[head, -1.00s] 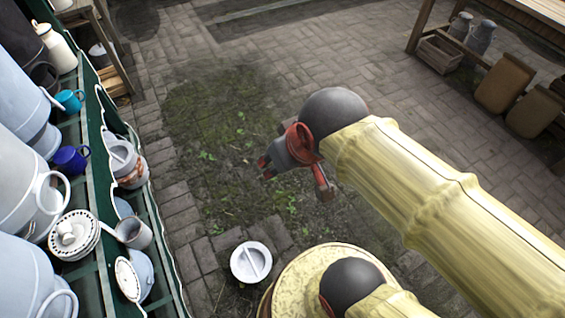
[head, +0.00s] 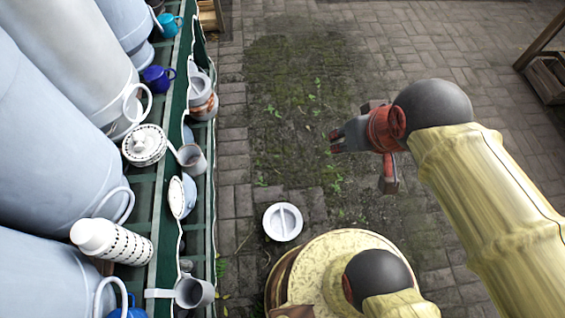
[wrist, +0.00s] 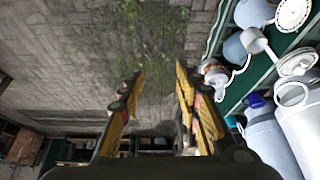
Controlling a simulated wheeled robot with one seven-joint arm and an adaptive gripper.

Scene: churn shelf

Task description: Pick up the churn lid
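The churn lid (head: 283,222) is a round, pale grey disc with a raised bar handle across its top. In the head view it lies flat on the paving, between the green shelf and my own yellow base. My gripper (head: 335,141) is above the ground, up and to the right of the lid in the head view, and apart from it. In the wrist view, the two yellow-padded fingers (wrist: 156,78) stand apart with nothing between them. I cannot make out the lid in the wrist view.
A green shelf (head: 172,112) with large churns (head: 50,140), a white lidded pot (head: 145,145), mugs and a spotted white jug (head: 112,241) fills the left side. Open brick paving (head: 300,60) lies beyond the lid. A wooden bench (head: 545,65) stands at far right.

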